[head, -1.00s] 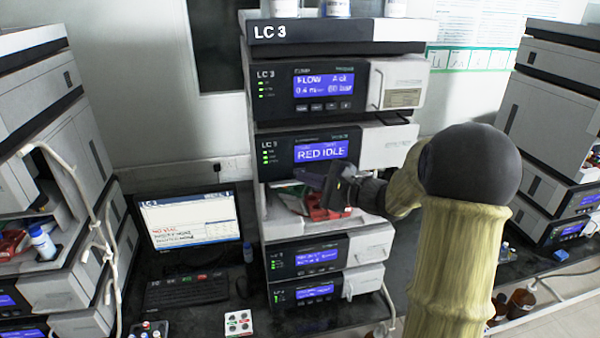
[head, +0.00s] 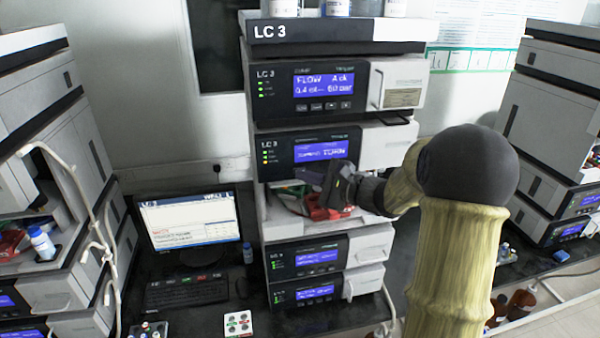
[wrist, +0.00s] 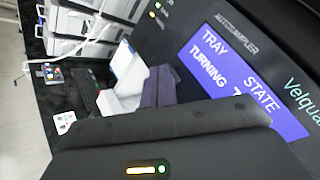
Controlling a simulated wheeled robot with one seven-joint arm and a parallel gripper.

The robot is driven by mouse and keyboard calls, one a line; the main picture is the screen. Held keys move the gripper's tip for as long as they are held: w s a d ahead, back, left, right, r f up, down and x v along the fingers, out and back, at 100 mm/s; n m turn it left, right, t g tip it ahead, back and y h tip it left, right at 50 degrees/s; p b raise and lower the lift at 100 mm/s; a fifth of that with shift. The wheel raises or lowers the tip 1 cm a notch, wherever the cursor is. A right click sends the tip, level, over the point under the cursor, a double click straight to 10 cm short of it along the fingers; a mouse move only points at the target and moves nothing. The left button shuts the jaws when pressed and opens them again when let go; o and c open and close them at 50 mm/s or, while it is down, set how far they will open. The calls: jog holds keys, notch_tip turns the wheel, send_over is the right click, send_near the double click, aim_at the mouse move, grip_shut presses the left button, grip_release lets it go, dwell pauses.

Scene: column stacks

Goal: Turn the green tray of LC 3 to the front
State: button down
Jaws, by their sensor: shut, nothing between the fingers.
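The LC 3 stack (head: 335,30) stands in the middle of the head view. Its autosampler panel (head: 282,153) has a lit display (head: 322,149), blurred there. In the wrist view the display (wrist: 240,80) reads TRAY STATE and TURNING, with the rest cut off. Below the panel is an open bay (head: 285,203) with a red tray (head: 330,213) partly showing. The green tray cannot be made out clearly; my gripper covers part of the bay. My gripper (head: 308,180) is shut and empty, pointing left just below the display. Whether it touches the panel I cannot tell.
A monitor (head: 188,225) and keyboard (head: 187,291) stand on the bench left of the stack. Other instrument stacks stand at left and right. Bottles (head: 338,8) stand on top of LC 3.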

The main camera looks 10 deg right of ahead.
jog(key=shift+s, duration=0.1)
jog(key=shift+s+b, duration=0.6)
jog(key=shift+s, duration=0.15)
jog(key=s+b, duration=0.2)
jog(key=s, duration=0.3)
dwell(0.4)
dwell(4.9)
